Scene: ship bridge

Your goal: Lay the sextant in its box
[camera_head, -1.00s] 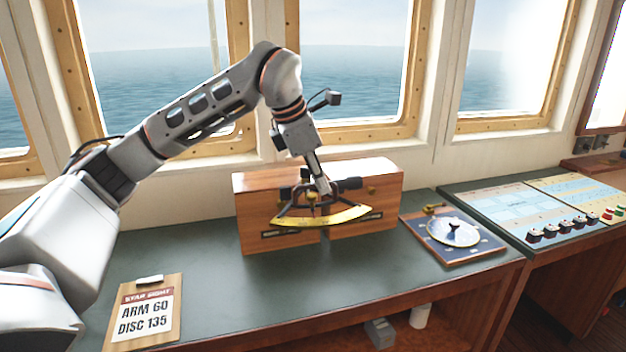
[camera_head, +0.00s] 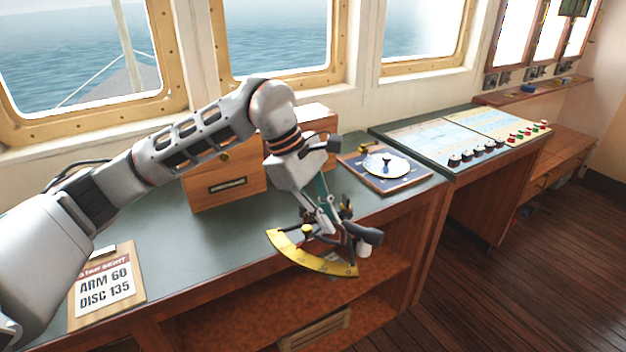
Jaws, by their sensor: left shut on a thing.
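The sextant, with a yellow curved scale and dark frame (camera_head: 310,252), hangs from my left gripper (camera_head: 328,218). The gripper is shut on its upper part and holds it tilted, in front of the desk's front edge. A wooden box (camera_head: 225,187) stands at the back of the desk, below the windows. My arm hides its middle, and I cannot see whether it is open. The sextant is apart from the box, nearer to me and to the right. My right gripper is not in view.
A card reading "ARM 60 DISC 135" (camera_head: 105,285) lies at the desk's front left. A dark blue board with a round white dial (camera_head: 385,165) is right of the box. The green desk top (camera_head: 200,245) is clear between card and box. A control console (camera_head: 450,140) stands further right.

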